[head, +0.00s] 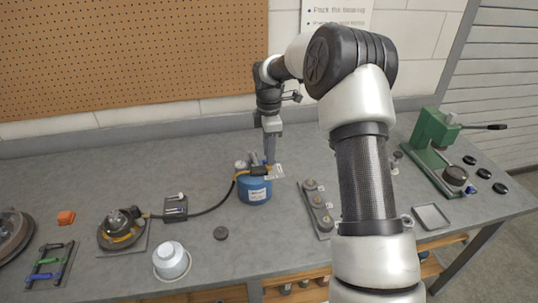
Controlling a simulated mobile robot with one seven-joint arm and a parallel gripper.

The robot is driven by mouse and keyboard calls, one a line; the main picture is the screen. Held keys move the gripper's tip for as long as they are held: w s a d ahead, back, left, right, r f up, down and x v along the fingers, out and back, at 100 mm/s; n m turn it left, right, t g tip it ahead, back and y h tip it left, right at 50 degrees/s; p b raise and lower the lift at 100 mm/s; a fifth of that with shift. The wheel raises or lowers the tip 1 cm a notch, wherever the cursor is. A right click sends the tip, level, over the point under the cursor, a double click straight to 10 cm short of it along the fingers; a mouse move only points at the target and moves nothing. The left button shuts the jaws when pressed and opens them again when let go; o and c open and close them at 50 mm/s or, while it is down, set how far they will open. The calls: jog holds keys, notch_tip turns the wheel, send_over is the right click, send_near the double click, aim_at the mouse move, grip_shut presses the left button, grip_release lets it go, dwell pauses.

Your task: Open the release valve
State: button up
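A blue canister (255,192) with a white label stands on the grey bench. A black hose (213,209) runs from its top to a small dark box (175,208) with a light-coloured knob on it. Which part is the release valve is too small to tell. My gripper (269,160) points down just above the top of the canister, close to the black and orange hose fitting (259,171). Its fingers look narrow and close together. Whether they touch the fitting or hold anything cannot be made out.
A tray with round parts (318,205) stands right of the canister. A green press (436,140) stands far right.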

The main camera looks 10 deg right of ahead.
jog(key=shift+f, duration=0.6)
grip_shut()
